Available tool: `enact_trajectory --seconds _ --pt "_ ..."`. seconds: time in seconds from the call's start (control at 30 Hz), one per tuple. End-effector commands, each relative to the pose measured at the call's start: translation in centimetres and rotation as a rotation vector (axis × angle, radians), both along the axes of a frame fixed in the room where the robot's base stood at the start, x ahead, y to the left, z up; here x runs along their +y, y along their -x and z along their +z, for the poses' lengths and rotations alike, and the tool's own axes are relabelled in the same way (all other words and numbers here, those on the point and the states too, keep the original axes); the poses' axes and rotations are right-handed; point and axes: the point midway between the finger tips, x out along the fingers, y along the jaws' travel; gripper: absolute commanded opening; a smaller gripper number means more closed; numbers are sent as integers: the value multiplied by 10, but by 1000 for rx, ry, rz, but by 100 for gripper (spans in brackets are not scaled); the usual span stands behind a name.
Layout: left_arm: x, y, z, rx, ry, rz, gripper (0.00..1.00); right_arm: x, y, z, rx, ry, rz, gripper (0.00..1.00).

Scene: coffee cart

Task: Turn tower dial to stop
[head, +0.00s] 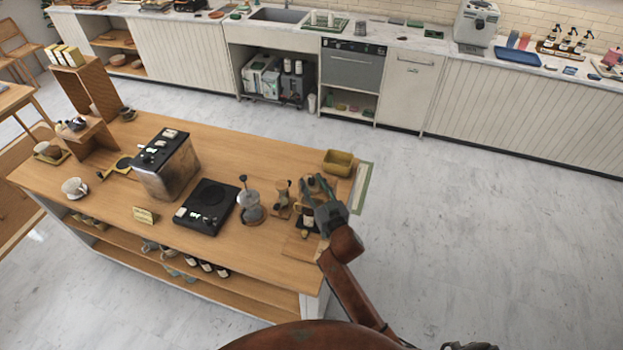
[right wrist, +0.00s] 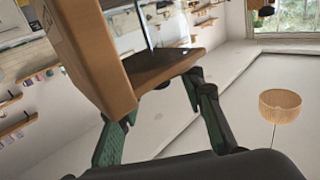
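My right gripper (head: 318,190) is over the right end of the wooden counter, at a small wooden stand with dark parts (head: 305,218). The gripper partly covers this stand. In the right wrist view, a brown wooden frame with a dark shelf (right wrist: 165,68) is close in front, and may be part of the tower. The two green fingers of the right gripper (right wrist: 155,105) are spread apart, with the frame's edge near their tips. I cannot tell whether they touch it. I cannot make out the dial in either view.
Beside the gripper stand a small wooden stand (head: 282,196), a silver-and-glass brewer (head: 250,205) and a black flat scale or hotplate (head: 207,206). An olive tray (head: 338,162) lies behind. A metal machine (head: 165,165) stands farther left. The floor right of the counter is clear.

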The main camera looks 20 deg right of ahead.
Motion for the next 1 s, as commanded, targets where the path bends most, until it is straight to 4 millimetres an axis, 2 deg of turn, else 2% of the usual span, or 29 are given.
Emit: enact_trajectory --seconds 0.2,0.47,1.0 --pt "-1 -14 3 -18 1 -3 40 1 -17 0 0 -2 -2 36" --pt "-1 -18 3 -24 2 -4 40 -1 -18 -1 0 -2 -4 36" --pt "0 -12 3 -16 1 -2 40 -1 -18 0 0 -1 -4 0"
